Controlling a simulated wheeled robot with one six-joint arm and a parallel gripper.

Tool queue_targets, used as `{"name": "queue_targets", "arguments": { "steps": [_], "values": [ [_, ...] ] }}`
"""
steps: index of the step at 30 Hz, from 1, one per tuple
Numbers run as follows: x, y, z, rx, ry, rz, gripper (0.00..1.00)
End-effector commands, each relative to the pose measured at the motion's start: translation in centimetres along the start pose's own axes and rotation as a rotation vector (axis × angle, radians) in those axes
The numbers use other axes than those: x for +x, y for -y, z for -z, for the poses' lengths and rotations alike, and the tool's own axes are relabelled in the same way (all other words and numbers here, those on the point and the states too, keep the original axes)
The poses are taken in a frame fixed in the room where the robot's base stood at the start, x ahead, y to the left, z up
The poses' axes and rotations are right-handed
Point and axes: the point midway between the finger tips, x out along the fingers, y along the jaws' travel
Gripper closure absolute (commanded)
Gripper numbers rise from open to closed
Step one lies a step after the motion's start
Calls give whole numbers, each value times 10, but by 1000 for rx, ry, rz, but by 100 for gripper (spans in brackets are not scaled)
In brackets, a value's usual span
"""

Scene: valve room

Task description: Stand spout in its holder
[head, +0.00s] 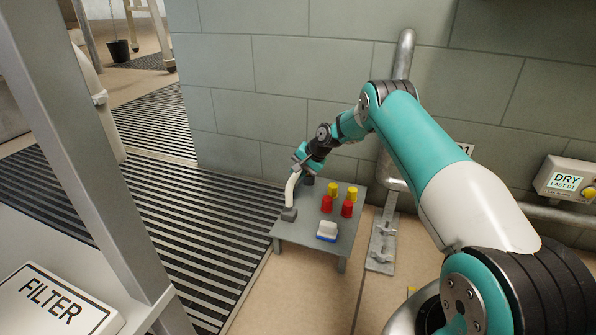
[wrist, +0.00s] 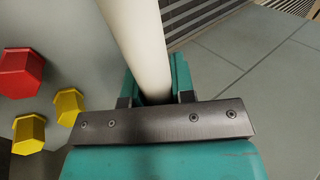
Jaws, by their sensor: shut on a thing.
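The spout (head: 290,190) is a white curved tube at the left end of a low grey table. My gripper (head: 301,160) is shut on its upper part. The spout stands nearly upright, and its lower end meets a small grey block, the holder (head: 289,214), near the table's left edge. I cannot tell how deep it sits in the block. In the wrist view the white spout (wrist: 137,40) runs up from between the teal fingers (wrist: 155,95). The holder is not visible there.
The low table (head: 312,231) also bears red caps (head: 327,204), yellow caps (head: 333,188) and a blue-and-white block (head: 327,231). A grey pipe (head: 403,55) runs down the wall behind. Dark floor grating (head: 165,215) lies left of the table.

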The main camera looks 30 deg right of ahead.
Motion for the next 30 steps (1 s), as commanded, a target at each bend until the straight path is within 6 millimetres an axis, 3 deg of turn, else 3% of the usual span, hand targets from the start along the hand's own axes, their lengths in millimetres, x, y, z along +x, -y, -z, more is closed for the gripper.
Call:
{"name": "queue_targets", "arguments": {
  "steps": [29, 30],
  "values": [
    [6, -4, 0, -1, -1, 1, 100],
    [6, -4, 0, -1, -1, 1, 74]
  ]
}}
